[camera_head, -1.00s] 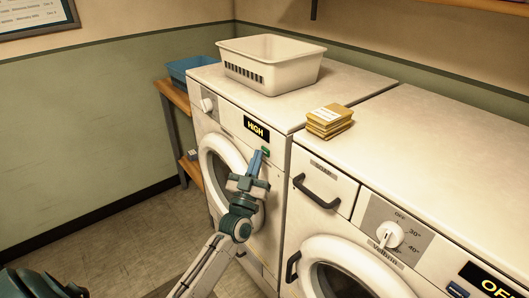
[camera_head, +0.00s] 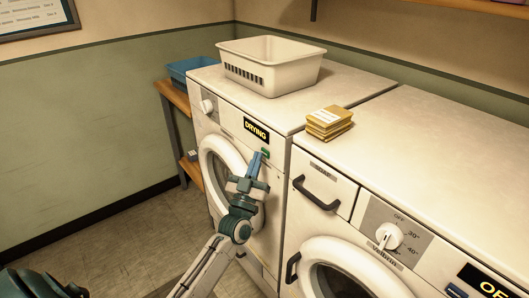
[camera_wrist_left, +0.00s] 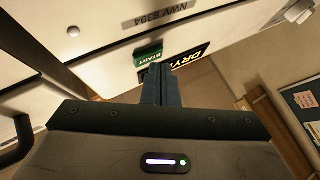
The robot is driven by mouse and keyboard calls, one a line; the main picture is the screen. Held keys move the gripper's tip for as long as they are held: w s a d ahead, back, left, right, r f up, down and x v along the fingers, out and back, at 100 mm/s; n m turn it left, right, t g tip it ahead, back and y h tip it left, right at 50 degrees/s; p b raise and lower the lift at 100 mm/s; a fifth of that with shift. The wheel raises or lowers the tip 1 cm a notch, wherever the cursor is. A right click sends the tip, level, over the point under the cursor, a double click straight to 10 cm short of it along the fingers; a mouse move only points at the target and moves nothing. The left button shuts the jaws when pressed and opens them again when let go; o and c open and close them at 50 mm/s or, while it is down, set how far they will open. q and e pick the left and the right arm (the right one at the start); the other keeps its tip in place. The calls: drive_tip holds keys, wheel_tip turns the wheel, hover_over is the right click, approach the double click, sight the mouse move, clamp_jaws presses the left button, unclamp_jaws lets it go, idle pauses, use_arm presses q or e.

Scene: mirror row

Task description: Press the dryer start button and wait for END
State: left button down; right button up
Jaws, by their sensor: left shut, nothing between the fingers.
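The dryer (camera_head: 262,182) is the left white machine, and its display (camera_head: 256,130) reads DRYING. The green start button (camera_head: 265,153) is just below the display. In the left wrist view the button (camera_wrist_left: 148,54) carries the word START, and part of the display (camera_wrist_left: 190,56) shows beside it. My left gripper (camera_head: 263,155) is shut and empty, its fingertips at the button. In the left wrist view the shut fingers (camera_wrist_left: 160,72) reach the button's lower edge; I cannot tell whether they touch it. My right gripper is not in view.
A white basket (camera_head: 270,72) and a stack of yellow packets (camera_head: 329,122) stand on the machine tops. A washer (camera_head: 345,195) with a dial and handles adjoins on the right. A blue bin (camera_head: 188,68) sits on a wooden shelf at left. Floor at left is clear.

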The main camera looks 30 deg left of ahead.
use_arm(q)
drive_tip(key=shift+s+a, duration=0.15)
drive_tip(key=shift+s, duration=0.25)
drive_tip(key=s+p, duration=0.1)
drive_tip(key=s+a+p, duration=0.1)
drive_tip(key=s, duration=0.1)
drive_tip(key=s+a+p, duration=0.1)
drive_tip(key=shift+s, duration=0.3)
idle(0.7)
